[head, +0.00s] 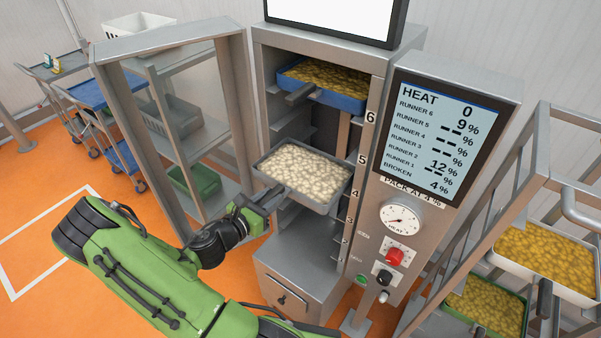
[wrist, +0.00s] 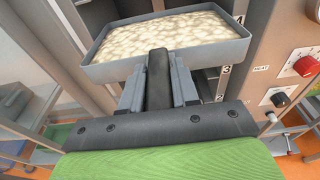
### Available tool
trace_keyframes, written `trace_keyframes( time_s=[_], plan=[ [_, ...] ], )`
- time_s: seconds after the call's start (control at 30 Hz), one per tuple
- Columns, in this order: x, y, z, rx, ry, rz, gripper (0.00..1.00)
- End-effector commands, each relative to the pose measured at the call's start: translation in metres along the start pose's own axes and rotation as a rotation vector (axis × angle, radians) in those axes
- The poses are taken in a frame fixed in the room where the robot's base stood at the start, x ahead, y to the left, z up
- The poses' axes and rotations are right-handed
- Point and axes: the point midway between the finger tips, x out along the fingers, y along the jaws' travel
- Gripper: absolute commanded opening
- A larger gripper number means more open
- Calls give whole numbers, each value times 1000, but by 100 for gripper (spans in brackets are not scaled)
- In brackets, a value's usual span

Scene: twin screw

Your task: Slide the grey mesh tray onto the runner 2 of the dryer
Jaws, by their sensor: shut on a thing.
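The grey mesh tray (head: 330,199), filled with pale lumpy pieces, is held at the dryer's open front, at about the height of the number 4 label. My gripper (head: 266,203) is shut on the tray's handle (head: 281,190). In the wrist view the tray (wrist: 172,53) is beyond the fingers, with its dark handle (wrist: 158,80) between them. The dryer (head: 315,253) has numbered runners; the low labels 2 and 3 show to the right of the tray. The tray hides much of the lower opening. A blue tray (head: 345,103) of yellow pieces sits at the top, near label 6.
The dryer's glazed door (head: 172,117) stands open at left. The control panel (head: 441,133) flanks the opening at right; its screen lists 9% for runner 6 and 12% lower down. A rack at right holds a white tray (head: 580,289) and a green tray (head: 526,312). Carts stand far left.

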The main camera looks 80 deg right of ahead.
Motion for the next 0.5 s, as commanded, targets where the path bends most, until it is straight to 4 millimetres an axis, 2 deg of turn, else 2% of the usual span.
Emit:
trace_keyframes(
  time_s=[0.5],
  plan=[
    [-67,1,-8,0,-4,4,0]
  ],
)
